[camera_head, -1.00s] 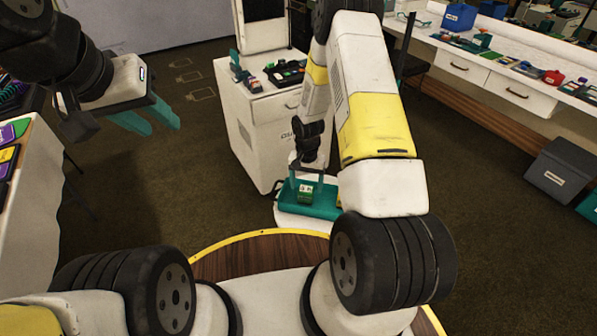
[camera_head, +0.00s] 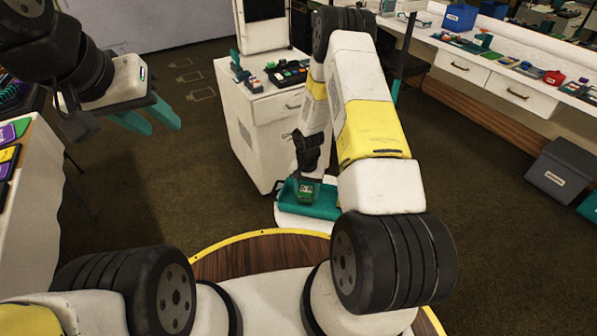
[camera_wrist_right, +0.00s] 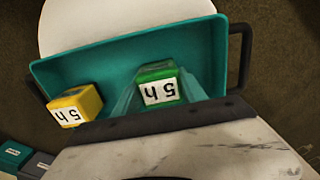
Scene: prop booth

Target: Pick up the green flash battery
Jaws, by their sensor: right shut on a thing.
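The green flash battery (camera_head: 306,191) is a small green block with a white "5h" label. In the right wrist view the green battery (camera_wrist_right: 158,84) sits between the teal fingers of my right gripper (camera_wrist_right: 165,92), which is shut on it. It is over or in the teal tray (camera_wrist_right: 215,25); I cannot tell whether it is clear of the tray floor. In the head view my right gripper (camera_head: 306,181) points down into the tray (camera_head: 325,205). My left gripper (camera_head: 148,118) is open and empty, high at the left, far from the tray.
A yellow block (camera_wrist_right: 75,104) with the same kind of label lies in the tray, left of the battery. The tray has dark handles and stands on a white round top. Behind is a white cabinet (camera_head: 262,150) with small items. A long counter (camera_head: 480,70) runs along the right.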

